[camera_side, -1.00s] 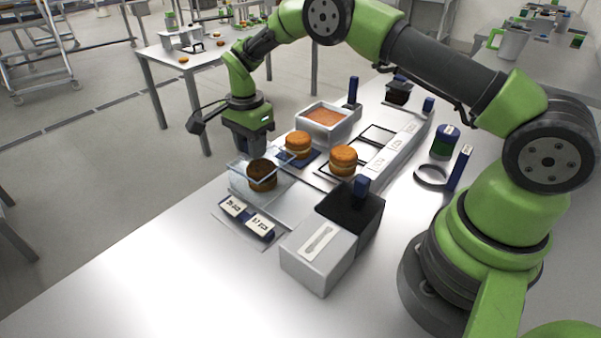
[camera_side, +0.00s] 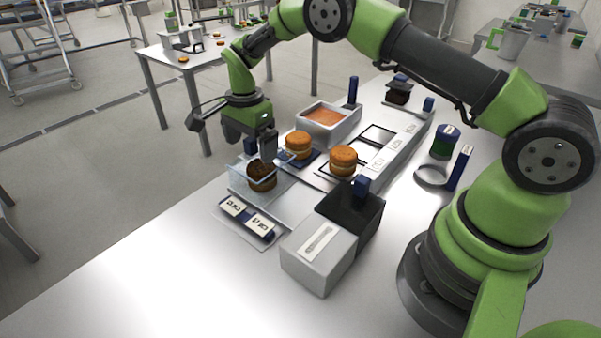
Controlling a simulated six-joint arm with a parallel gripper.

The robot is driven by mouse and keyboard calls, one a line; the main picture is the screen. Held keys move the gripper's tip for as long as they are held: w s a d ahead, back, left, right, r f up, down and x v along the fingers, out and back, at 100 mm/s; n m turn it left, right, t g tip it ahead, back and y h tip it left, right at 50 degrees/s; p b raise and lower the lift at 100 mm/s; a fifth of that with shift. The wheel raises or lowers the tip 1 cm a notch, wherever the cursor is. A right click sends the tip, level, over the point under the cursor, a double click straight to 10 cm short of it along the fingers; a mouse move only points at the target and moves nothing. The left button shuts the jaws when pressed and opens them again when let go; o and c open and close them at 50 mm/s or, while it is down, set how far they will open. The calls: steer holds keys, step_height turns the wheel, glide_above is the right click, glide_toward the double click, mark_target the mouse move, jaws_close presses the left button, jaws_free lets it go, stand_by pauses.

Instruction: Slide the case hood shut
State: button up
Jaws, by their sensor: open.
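The case is a low clear box (camera_side: 240,184) at the left end of the work strip, with a dark brown filled round (camera_side: 262,178) inside. Its transparent walls make it hard to tell the hood from the base, or how far the hood covers the round. My gripper (camera_side: 260,154) is open, pointing down at the back edge of the case, just above and behind the round. One dark finger shows clearly; the other is partly hidden. I cannot tell whether the fingers touch the hood.
Two orange-brown filled rounds (camera_side: 299,145) (camera_side: 343,160) stand right of the case. A white tray (camera_side: 348,128) of orange filling is behind them. A labelled dark blue plate (camera_side: 247,219) lies in front, beside a grey box with a black part (camera_side: 318,255). The table's front left is clear.

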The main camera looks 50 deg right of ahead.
steer(key=shift+r, duration=3.25)
steer(key=shift+r, duration=0.15)
steer(key=s+r+n+t+y, duration=0.1)
steer(key=s+r+n+t, duration=0.15)
steer(key=s+r, duration=0.45)
steer(key=s+r+n+t, duration=0.1)
steer(key=s+r+n, duration=0.3)
steer(key=r, duration=0.6)
steer(key=s+a+n+t+y, duration=0.1)
steer(key=s+n+t, duration=0.2)
steer(key=s, duration=1.4)
steer(key=n, duration=0.4)
steer(key=shift+s+a+t, duration=0.25)
steer(key=shift+a+t, duration=0.1)
